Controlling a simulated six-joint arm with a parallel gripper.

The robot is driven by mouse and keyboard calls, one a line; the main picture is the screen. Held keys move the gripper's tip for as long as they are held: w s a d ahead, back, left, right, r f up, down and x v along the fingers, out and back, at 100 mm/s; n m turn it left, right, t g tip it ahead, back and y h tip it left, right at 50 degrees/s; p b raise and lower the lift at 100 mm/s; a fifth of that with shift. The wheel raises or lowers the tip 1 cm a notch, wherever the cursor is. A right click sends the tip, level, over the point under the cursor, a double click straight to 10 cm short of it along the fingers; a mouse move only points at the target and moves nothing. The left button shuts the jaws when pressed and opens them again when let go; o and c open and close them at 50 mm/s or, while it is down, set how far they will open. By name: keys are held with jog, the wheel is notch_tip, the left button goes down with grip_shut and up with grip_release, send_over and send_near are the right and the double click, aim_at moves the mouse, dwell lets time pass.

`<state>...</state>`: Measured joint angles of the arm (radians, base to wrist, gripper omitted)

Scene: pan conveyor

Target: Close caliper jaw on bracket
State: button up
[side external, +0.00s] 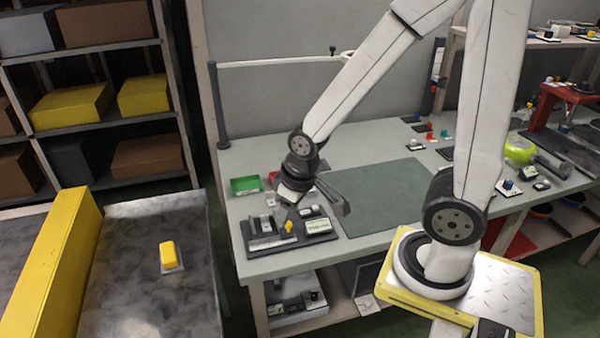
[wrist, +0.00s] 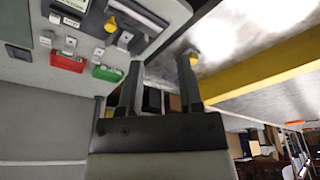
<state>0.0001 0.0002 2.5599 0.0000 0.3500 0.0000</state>
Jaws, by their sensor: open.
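A dark fixture board (side external: 322,239) lies on the front left of the bench. It carries a grey metal piece with upright blocks (side external: 262,226), a yellow knob (side external: 289,226) and a pale green-and-white unit (side external: 315,225). I cannot tell which parts are the caliper jaw and the bracket. My gripper (side external: 335,198) is above the board's back right side, apart from it. In the wrist view, my gripper (wrist: 158,75) has two dark fingers spread with nothing held between them. The yellow knob (wrist: 111,25) and part of the board (wrist: 168,10) show at the top.
A green tray (side external: 245,185) and a red one sit behind the board. A dark green mat (side external: 385,200) covers the middle bench. A conveyor (side external: 135,290) with a yellow rail (side external: 55,265) and a yellow block (side external: 168,254) lies left. Small items stand at the back right.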

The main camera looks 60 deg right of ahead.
jog(key=c, duration=0.6)
jog(key=shift+w+d+m, duration=0.1)
jog(key=shift+d+m, duration=0.15)
jog(key=shift+m, duration=0.05)
grip_shut()
jog(key=w+d+f+m+y, duration=0.1)
jog(key=d+m, duration=0.8)
jog(key=m, duration=0.1)
jog(key=w+d+f+m+g+y, duration=0.1)
jog(key=w+d+f+m+y, duration=0.1)
jog(key=d+m, duration=0.7)
jog(key=shift+d+f+m, duration=0.2)
jog(key=shift+d+m, duration=0.15)
jog(key=shift+m, duration=0.65)
